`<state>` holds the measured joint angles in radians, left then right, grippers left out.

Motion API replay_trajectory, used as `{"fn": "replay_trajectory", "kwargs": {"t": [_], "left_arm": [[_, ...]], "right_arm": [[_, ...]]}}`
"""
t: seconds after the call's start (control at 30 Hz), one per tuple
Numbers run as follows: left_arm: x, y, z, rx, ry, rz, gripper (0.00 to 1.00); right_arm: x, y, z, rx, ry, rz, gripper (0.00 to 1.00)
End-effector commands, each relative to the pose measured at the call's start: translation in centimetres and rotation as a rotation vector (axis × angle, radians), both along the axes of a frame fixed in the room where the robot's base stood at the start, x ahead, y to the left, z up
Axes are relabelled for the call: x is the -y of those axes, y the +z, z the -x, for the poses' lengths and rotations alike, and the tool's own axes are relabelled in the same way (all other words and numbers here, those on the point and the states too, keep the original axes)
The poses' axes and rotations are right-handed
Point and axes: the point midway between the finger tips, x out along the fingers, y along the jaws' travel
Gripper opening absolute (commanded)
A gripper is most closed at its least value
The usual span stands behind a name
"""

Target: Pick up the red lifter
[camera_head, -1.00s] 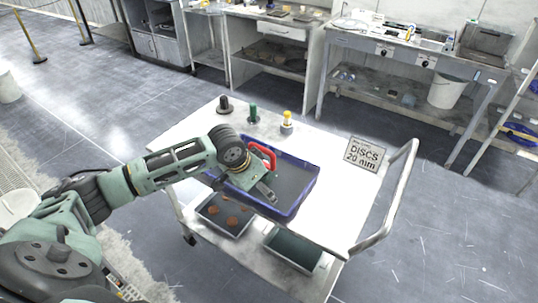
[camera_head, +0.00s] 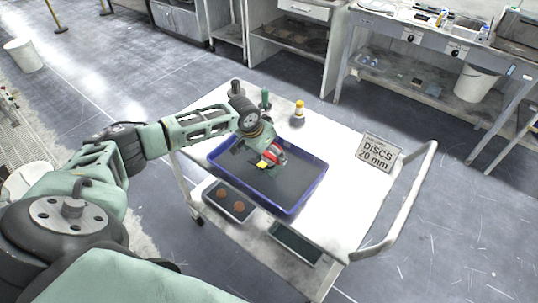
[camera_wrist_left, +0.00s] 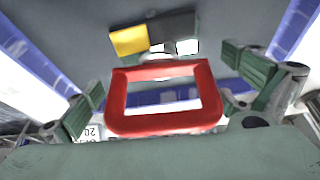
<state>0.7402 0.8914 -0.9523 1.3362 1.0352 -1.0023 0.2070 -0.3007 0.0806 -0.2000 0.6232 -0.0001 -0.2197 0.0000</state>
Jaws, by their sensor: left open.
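The red lifter shows in the left wrist view as a red rectangular loop (camera_wrist_left: 165,71), between the two green-padded fingers and close to my palm. In the head view a small red part of it (camera_head: 279,154) shows beside my left gripper (camera_head: 268,161), over the blue-rimmed grey tray (camera_head: 298,208). My left gripper (camera_wrist_left: 165,82) is open, its fingers apart on either side of the red loop; I see no grip on it. A yellow, dark and white piece (camera_wrist_left: 128,41) lies beyond the loop. The lifter's lower part is hidden. My right gripper is not in view.
The tray stands on a white cart (camera_head: 345,195). Black (camera_head: 236,88), green (camera_head: 265,99) and yellow (camera_head: 298,116) knobbed pieces stand behind it. A "DISCS 20 mm" sign (camera_head: 378,153) stands at right. The lower shelf holds a tray with brown discs (camera_head: 222,193).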

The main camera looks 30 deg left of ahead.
Motion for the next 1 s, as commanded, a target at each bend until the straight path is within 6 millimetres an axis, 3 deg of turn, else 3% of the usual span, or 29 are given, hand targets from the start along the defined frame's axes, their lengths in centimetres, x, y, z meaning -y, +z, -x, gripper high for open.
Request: {"fn": "replay_trajectory", "kwargs": {"t": [0.1, 0.23, 0.57, 1.0], "left_arm": [[-0.1, -0.2, -0.1, 0.001, 0.000, -0.001, 1.00], [0.0, -0.2, -0.1, 0.001, 0.000, -0.001, 1.00], [0.0, -0.2, -0.1, 0.001, 0.000, -0.001, 0.71], [-0.1, -0.1, -0.1, 0.001, 0.000, -0.001, 0.33]], "right_arm": [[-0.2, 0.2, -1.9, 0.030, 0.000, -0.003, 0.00], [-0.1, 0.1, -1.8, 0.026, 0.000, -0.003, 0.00], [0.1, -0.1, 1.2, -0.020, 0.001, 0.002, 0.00], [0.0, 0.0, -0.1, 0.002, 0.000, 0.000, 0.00]]}}
